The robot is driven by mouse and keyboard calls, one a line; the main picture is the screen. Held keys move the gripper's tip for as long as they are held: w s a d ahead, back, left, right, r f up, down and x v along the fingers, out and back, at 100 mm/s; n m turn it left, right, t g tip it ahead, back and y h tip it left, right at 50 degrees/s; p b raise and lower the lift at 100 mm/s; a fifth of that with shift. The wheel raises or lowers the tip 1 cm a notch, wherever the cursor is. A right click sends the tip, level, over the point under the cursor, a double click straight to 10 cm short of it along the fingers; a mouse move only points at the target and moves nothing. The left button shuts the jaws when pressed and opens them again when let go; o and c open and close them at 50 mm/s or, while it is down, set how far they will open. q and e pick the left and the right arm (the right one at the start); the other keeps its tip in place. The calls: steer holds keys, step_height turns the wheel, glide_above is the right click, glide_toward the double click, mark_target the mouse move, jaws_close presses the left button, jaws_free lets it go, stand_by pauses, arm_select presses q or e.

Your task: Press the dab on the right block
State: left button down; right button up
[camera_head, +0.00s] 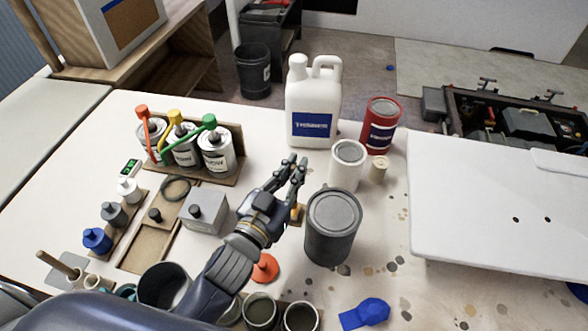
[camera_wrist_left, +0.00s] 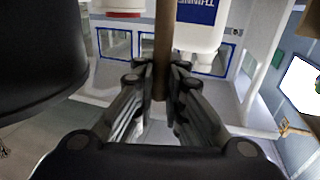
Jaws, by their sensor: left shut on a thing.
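My left gripper (camera_head: 292,172) reaches over the middle of the table, between the grey box and the dark can. In the left wrist view it is shut on a thin brown stick (camera_wrist_left: 163,45) that stands upright in the picture between the fingers. A small tan piece (camera_head: 297,213) shows beside the gripper in the head view; I cannot tell whether it belongs to the stick. A grey block with a dark knob (camera_head: 205,217) stands left of the gripper. A brown board with a dark knob (camera_head: 147,242) lies further left. No dab is clearly seen. My right gripper is not in view.
A dark can (camera_head: 333,230) stands close right of the gripper. Behind are a white jug (camera_head: 313,95), white can (camera_head: 347,165) and red can (camera_head: 381,124). A white panel (camera_head: 480,200) fills the right.

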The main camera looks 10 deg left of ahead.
arm_select(q)
steer(key=shift+f, duration=0.4)
stand_by(0.3)
steer(key=shift+f+b, duration=0.25)
steer(key=shift+b, duration=0.15)
stand_by(0.3)
